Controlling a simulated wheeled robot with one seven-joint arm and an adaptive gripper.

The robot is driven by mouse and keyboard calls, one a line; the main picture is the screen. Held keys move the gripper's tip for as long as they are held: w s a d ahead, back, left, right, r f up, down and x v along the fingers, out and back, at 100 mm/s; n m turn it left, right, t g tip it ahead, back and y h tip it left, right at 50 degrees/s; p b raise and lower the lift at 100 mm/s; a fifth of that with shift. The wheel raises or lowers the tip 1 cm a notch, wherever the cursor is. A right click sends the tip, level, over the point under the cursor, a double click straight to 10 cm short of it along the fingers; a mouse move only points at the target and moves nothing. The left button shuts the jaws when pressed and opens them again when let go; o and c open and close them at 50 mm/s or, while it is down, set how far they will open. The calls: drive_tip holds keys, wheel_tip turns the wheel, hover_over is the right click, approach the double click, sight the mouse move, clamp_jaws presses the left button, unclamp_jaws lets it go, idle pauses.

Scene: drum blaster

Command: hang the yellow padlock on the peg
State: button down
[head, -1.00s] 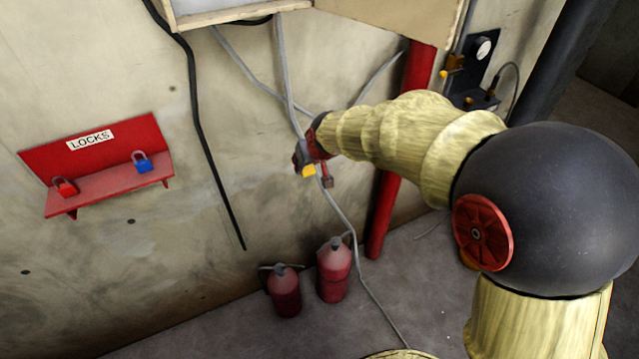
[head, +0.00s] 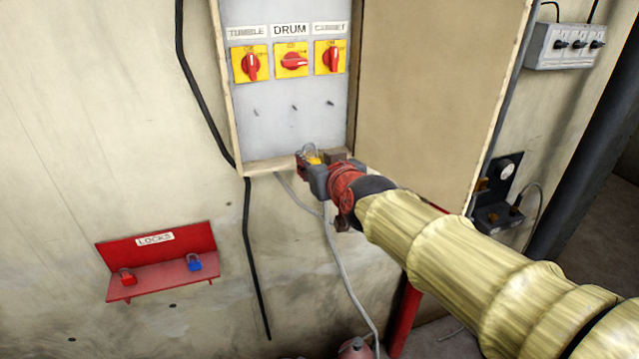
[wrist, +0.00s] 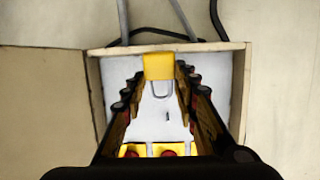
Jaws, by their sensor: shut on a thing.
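The yellow padlock (head: 312,158) is in my gripper (head: 311,162), in front of the cabinet's lower edge, with its shackle upward. In the wrist view the padlock body (wrist: 158,67) sits between the fingers, with the shackle towards the yellow switches. My gripper is shut on the body. Three small dark pegs stick out of the grey panel: left (head: 256,112), middle (head: 294,106) and right (head: 331,102), each below a switch. The padlock is below the pegs and apart from them. One peg (wrist: 168,116) shows beyond the shackle in the wrist view.
The open cabinet (head: 243,130) has a raised wooden rim and a door (head: 430,90) swung right. Its switches are labelled TUMBLE, DRUM (head: 291,61) and CABINET; the DRUM handle lies horizontal. A red LOCKS shelf (head: 160,277) holds a red and a blue padlock at lower left.

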wheel_tip(320, 180, up, 8)
drive_tip(key=s+t+p, duration=0.1)
drive_tip(key=s+p, duration=0.1)
drive_tip(key=shift+a+r+b+x, duration=0.1)
drive_tip(key=shift+b+x, duration=0.25)
drive_tip(key=shift+x, duration=1.15)
drive_tip(key=shift+a+r+b+x, duration=0.1)
drive_tip(key=shift+b+x, duration=0.2)
drive_tip(key=shift+x, duration=1.25)
drive_tip(key=shift+a+r+b+x, duration=0.15)
drive_tip(key=shift+b+x, duration=0.2)
drive_tip(key=shift+x, duration=1.15)
drive_tip(key=c, duration=1.3)
unclamp_jaws()
